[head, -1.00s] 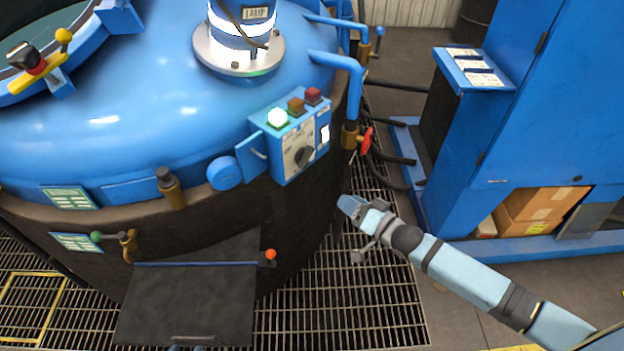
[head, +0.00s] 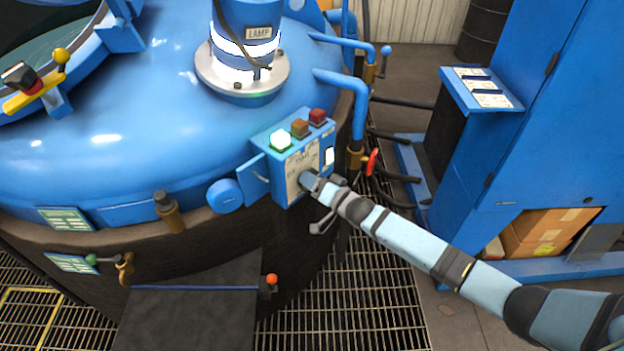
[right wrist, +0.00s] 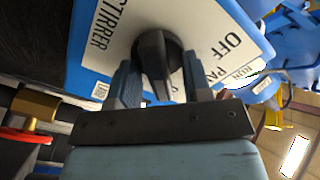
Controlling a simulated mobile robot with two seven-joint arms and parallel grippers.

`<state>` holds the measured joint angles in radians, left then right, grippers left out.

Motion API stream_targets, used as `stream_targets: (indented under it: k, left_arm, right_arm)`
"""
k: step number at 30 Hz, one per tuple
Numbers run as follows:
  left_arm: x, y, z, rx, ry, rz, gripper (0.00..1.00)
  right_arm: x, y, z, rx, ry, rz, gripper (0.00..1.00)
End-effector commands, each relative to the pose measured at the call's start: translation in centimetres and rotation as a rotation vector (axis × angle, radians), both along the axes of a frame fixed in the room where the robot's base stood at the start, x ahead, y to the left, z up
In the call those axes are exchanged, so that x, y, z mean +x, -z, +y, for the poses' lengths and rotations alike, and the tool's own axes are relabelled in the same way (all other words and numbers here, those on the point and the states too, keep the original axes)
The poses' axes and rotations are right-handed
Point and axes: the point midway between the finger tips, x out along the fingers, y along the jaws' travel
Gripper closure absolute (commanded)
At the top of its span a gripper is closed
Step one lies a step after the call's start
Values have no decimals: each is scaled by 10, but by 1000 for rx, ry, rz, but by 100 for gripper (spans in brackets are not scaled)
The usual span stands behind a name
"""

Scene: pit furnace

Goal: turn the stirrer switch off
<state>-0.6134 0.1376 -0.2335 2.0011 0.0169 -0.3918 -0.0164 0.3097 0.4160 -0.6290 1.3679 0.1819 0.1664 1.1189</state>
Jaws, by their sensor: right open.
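The stirrer switch box (head: 260,168) is blue and sits on the side of the big blue furnace vessel. Its white plate reads STIRRER and OFF in the right wrist view (right wrist: 110,45). The black rotary knob (right wrist: 157,55) is at the middle of that plate. My right gripper (right wrist: 158,85) is open, with one finger on each side of the knob; I cannot tell if they touch it. In the head view my right gripper (head: 312,185) covers the knob. The green lamp (head: 281,140) on the box top is lit. My left gripper is not in view.
Amber (head: 300,128) and red (head: 318,116) lamps are unlit beside the green one. A red-handled valve (head: 372,162) and blue pipe stand just right of the box. A blue cabinet (head: 530,130) is further right. Open grating (head: 350,300) lies below.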

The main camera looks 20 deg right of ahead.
Motion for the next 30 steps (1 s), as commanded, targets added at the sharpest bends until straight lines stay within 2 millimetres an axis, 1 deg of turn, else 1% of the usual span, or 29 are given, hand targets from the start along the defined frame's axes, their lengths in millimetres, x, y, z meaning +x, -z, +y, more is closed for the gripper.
stream_targets:
  k: [3,9,10,11,12,14,15,16,24,30]
  left_arm:
    - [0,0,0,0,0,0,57]
    - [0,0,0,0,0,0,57]
    - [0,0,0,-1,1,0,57]
    - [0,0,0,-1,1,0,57]
    - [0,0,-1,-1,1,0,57]
    - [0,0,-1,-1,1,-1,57]
    - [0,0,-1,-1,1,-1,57]
    - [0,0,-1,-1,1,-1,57]
    - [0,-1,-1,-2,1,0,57]
    - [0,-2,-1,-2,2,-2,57]
  right_arm:
    - [3,0,1,-1,1,0,55]
    - [3,0,1,0,1,1,55]
    - [3,0,1,0,1,1,58]
    - [3,0,1,0,1,1,64]
    - [3,0,2,0,1,1,74]
    - [3,0,2,0,1,1,88]
    - [3,0,1,0,1,1,97]
    - [3,0,1,0,1,1,100]
    - [3,0,2,-14,1,-7,100]
    - [2,-1,2,-82,0,-46,100]
